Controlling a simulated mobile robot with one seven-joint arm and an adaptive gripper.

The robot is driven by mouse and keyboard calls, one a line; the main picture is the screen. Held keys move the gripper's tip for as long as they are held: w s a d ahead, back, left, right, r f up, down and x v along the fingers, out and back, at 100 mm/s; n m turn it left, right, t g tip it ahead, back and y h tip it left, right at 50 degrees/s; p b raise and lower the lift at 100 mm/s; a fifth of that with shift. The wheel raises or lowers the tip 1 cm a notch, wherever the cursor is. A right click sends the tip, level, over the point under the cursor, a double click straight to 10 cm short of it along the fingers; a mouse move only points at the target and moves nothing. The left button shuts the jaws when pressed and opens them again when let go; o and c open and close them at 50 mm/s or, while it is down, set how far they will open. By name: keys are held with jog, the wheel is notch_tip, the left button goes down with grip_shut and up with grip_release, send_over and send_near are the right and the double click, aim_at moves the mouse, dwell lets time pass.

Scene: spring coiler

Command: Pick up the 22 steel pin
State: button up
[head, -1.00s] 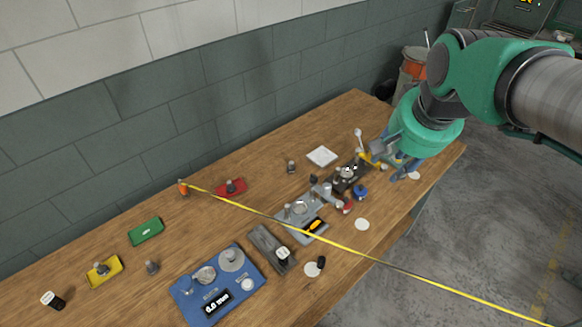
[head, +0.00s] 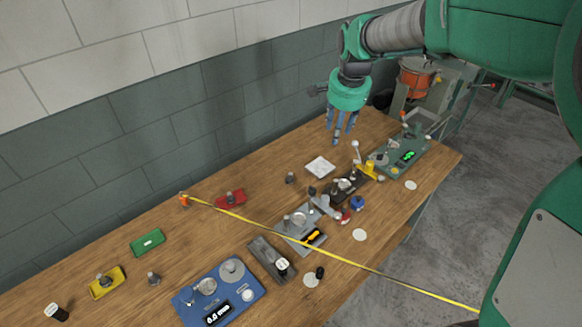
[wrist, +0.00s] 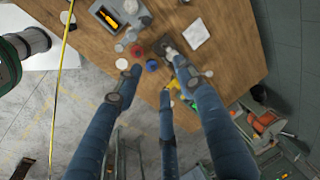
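Several small grey metal pieces that could be pins stand on the wooden table. In the head view one is in a red tray (head: 230,198), one in a yellow tray (head: 107,284), one stands bare near the back (head: 290,178), and another stands bare at the front left (head: 153,279). I cannot read a 22 on any of them. My gripper (head: 341,139) hangs above the far back part of the table, fingers pointing down and touching nothing. In the wrist view its blue fingers (wrist: 160,82) are spread apart and empty.
A blue gauge (head: 218,292) with a display, a grey fixture (head: 300,222), a dark fixture (head: 349,183) and a green device (head: 398,157) stand on the table. A yellow tape (head: 300,240) crosses it.

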jog(key=w+a+f+m+g+p, duration=0.1)
jog(key=w+a+f+m, duration=0.1)
jog(key=w+a+f, duration=0.3)
jog(key=w+a+f+m+p, duration=0.1)
jog(key=w+a+f+m, duration=0.15)
jog(key=w+f, duration=0.5)
jog(key=m+g+p, duration=0.1)
jog(key=m+p, duration=0.1)
send_over(291, 174)
notch_tip(291, 174, down, 14)
jog(key=shift+s+a+f, duration=0.15)
jog(key=shift+s+f, duration=0.05)
jog(key=shift+s, duration=0.25)
jog(key=shift+w+f, duration=0.15)
jog(key=shift+f, duration=2)
jog(key=shift+w+f, duration=0.1)
jog(key=shift+f, duration=2.05)
jog(key=shift+w+f+p, duration=0.15)
jog(key=shift+f, duration=1.15)
jog(key=shift+w+f+p, duration=0.1)
jog(key=shift+f+p, duration=0.05)
jog(key=shift+f, duration=1.1)
